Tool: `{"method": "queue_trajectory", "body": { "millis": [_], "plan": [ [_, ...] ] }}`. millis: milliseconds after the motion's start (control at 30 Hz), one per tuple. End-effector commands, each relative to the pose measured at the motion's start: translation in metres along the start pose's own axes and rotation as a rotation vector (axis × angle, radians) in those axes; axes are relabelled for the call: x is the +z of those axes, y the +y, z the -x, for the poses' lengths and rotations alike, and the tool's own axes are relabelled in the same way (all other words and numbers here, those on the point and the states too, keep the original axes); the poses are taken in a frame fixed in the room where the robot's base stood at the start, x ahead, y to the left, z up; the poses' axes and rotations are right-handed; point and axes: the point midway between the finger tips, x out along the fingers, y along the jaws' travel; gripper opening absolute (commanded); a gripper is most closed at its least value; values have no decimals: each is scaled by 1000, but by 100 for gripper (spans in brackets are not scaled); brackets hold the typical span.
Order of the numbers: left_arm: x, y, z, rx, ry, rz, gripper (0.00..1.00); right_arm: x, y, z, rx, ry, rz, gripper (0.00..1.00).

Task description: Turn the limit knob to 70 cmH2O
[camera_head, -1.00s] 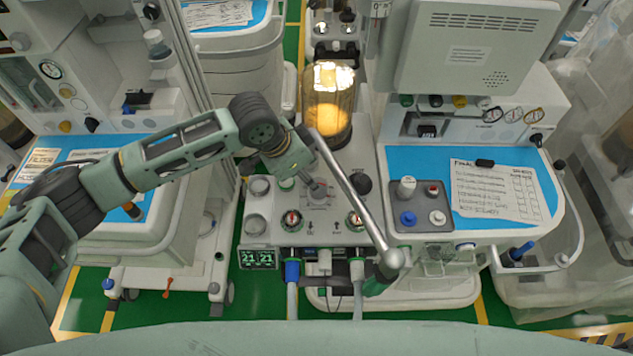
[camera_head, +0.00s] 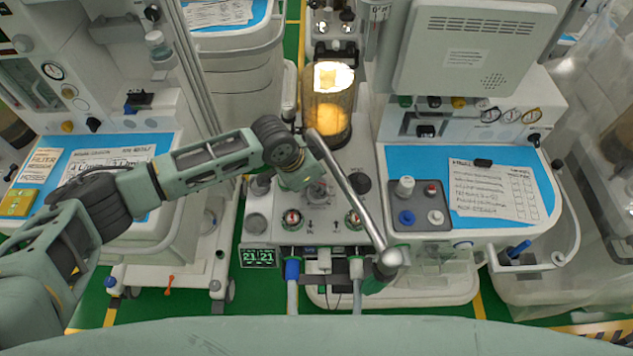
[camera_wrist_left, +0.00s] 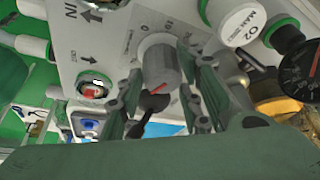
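The limit knob (camera_wrist_left: 160,70) is a grey cylinder with a red pointer line, on a pale round dial with printed figures. In the left wrist view it stands between the fingertips of my left gripper (camera_wrist_left: 163,80). The fingers are spread on either side of it; the right finger looks very close, and I cannot tell whether either touches. In the head view my left wrist is over the knob (camera_head: 318,193), with the gripper (camera_head: 312,184) mostly hidden under it. The red mark's exact reading is too small to read.
A slanting metal bar (camera_head: 352,195) passes just right of my left wrist. The amber canister (camera_head: 327,105) stands behind it. Two red-centred gauges (camera_head: 292,219) are in front of the knob. A black round knob (camera_head: 360,183) sits to the right.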

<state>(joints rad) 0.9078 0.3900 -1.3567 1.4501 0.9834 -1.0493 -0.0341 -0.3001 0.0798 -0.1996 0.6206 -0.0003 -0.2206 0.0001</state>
Motion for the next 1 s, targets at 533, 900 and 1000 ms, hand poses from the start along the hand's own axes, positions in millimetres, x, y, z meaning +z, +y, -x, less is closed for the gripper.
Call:
{"method": "queue_trajectory", "body": {
  "millis": [533, 900, 1000],
  "plan": [
    [0, 3, -2, 45, -1, -86, 6, 0, 0, -6, 0, 0, 0, 48],
    [1, 2, -2, 146, 1, -325, 6, 2, -1, -24, -1, 0, 0, 48],
    [0, 2, -1, 154, 2, -347, 6, 2, -1, -24, -1, 0, 0, 48]
  ]
}}
